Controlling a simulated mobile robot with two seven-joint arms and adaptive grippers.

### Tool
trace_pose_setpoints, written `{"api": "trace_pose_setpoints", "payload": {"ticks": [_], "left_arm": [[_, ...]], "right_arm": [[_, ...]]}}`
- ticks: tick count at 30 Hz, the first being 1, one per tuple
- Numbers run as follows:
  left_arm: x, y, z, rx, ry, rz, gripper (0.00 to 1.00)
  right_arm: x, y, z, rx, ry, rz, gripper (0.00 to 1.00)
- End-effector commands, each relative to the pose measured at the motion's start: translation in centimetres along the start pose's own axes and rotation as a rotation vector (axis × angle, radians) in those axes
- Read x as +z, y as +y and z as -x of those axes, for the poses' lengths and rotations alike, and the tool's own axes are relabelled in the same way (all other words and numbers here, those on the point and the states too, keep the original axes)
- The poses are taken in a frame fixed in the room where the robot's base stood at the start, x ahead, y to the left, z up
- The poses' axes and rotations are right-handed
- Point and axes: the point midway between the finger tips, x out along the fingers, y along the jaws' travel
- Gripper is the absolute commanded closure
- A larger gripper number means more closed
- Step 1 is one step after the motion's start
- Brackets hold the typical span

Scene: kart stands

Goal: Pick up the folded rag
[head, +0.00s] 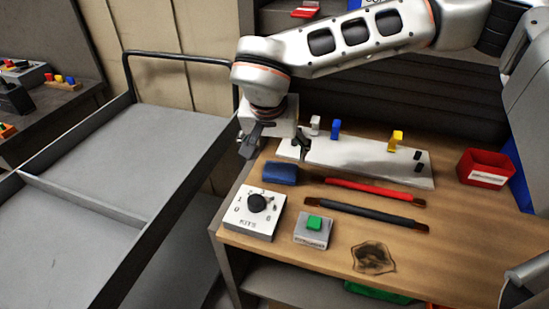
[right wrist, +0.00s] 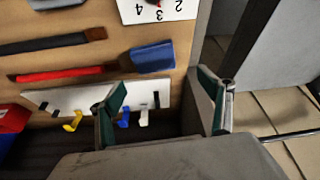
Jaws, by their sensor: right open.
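The folded rag (head: 281,173) looks like a small dark blue block lying on the wooden bench top, near its left end. It also shows in the right wrist view (right wrist: 153,57), just beyond and between my fingertips. My right gripper (head: 272,147) is open and empty. It hangs above the bench, behind the rag in the head view, and does not touch it. In the right wrist view its two fingers (right wrist: 163,90) are spread wide. My left gripper is not in view.
Behind the rag lies a pale board (head: 355,160) with several coloured upright pegs. Red (head: 370,188) and black (head: 365,215) brushes lie to the right. A grey cart (head: 80,232) stands left.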

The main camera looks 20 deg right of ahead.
Motion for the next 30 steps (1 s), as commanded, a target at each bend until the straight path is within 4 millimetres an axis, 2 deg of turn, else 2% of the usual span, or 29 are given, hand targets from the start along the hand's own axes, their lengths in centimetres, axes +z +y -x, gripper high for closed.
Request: {"api": "trace_pose_setpoints", "payload": {"ticks": [8,18,22,28,29,30], "left_arm": [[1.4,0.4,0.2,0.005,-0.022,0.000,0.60],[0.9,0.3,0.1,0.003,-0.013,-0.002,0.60],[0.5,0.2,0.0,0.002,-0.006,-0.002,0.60],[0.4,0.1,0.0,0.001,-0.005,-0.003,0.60],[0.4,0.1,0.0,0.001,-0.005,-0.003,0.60],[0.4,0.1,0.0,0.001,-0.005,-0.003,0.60]], "right_arm": [[0.1,0.2,-2.7,0.002,-0.003,-0.002,0.22],[0.3,0.9,-7.1,0.002,-0.004,-0.001,0.22],[0.3,0.9,-7.8,0.001,-0.003,-0.001,0.22],[0.2,0.9,-7.8,0.000,-0.002,-0.001,0.22],[0.2,0.9,-7.8,0.000,-0.002,-0.001,0.24],[0.2,0.9,-7.8,0.000,-0.002,-0.001,0.34]]}}
